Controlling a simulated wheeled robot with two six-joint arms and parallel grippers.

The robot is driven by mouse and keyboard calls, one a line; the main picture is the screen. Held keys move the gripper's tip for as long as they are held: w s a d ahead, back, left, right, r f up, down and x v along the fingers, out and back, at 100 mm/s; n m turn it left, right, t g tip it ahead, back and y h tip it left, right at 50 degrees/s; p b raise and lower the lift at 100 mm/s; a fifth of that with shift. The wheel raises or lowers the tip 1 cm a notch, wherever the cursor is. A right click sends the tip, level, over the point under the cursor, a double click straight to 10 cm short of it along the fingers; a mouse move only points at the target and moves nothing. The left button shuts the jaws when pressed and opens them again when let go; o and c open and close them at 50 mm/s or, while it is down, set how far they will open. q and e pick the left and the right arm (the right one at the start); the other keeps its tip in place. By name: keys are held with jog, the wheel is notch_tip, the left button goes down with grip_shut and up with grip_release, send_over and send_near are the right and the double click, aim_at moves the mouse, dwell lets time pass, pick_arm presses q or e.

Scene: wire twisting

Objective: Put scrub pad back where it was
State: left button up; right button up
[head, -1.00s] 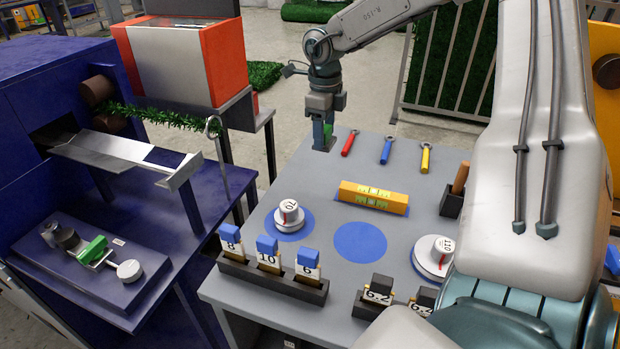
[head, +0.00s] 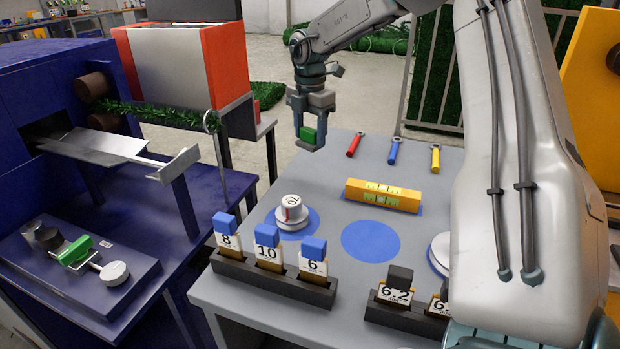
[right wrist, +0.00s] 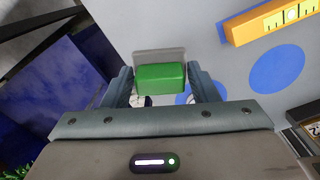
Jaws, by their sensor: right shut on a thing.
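The green scrub pad (head: 308,135) is a small block held between the fingers of my right gripper (head: 309,142), above the back left corner of the grey table. In the right wrist view the pad (right wrist: 161,77) sits between the two fingers (right wrist: 163,86), with a grey plate edge showing just beyond it. My right gripper is shut on it and points down. My left gripper is not in view.
The grey table (head: 330,205) holds a yellow level (head: 383,195), a white dial weight (head: 292,211) on a blue disc, an empty blue disc (head: 370,241), and red, blue and yellow tools at the back. Numbered blocks stand in a dark rack (head: 272,278) at the front. A blue machine table (head: 150,215) is at left.

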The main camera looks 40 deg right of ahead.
notch_tip(320, 180, down, 9)
jog(key=shift+p, duration=0.3)
jog(key=shift+f, duration=0.1)
jog(key=shift+f+b, duration=0.15)
jog(key=shift+b, duration=0.15)
jog(key=o, duration=1)
notch_tip(320, 180, up, 12)
jog(key=shift+r, duration=0.25)
